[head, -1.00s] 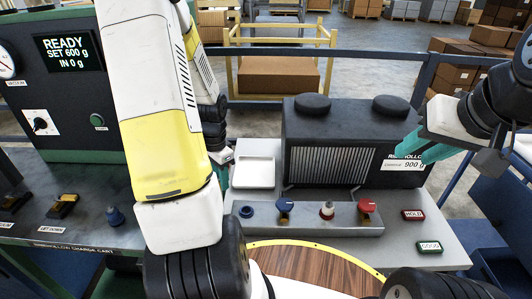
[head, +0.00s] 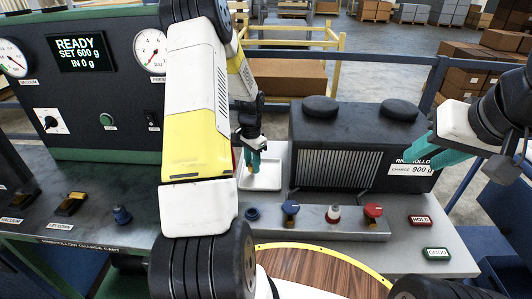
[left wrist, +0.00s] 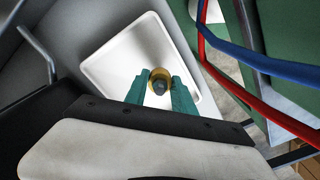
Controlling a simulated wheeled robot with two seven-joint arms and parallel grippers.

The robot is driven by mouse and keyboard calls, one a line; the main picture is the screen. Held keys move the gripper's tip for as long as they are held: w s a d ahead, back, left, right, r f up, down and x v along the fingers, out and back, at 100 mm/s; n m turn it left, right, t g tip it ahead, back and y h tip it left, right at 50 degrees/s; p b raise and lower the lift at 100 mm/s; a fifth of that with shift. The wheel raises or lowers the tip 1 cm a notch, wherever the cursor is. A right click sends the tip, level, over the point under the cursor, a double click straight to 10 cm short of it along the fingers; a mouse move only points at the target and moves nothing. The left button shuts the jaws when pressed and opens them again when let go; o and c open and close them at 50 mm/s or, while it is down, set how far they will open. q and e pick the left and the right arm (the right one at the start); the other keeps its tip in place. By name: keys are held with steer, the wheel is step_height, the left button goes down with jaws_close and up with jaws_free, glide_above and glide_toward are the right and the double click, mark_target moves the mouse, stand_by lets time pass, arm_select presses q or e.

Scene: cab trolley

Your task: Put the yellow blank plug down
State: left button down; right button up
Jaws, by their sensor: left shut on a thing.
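My left gripper (head: 254,160) is shut on the yellow blank plug (head: 254,169), with its teal fingers pointing down over the white tray (head: 273,181). In the left wrist view the plug (left wrist: 159,76) shows yellow with a dark grey end, between the two fingertips (left wrist: 158,92). The white tray (left wrist: 112,65) lies behind it in that view. I cannot tell whether the plug touches the tray floor. My right gripper (head: 436,152) is at the right, in front of the dark charge unit, with nothing seen in it; its opening is unclear.
The dark charge unit (head: 340,150) stands right of the tray. A grey valve strip (head: 315,222) with blue and red fittings runs in front. HOLD (head: 420,221) and GOOD (head: 438,253) buttons sit at the right. Red (left wrist: 245,95) and blue (left wrist: 260,60) hoses pass beside the tray.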

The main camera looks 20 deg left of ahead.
arm_select(q)
steer(key=shift+f, duration=0.25)
steer(key=shift+f, duration=0.1)
steer(key=c, duration=1.1)
jaws_free()
steer(key=shift+o, duration=0.2)
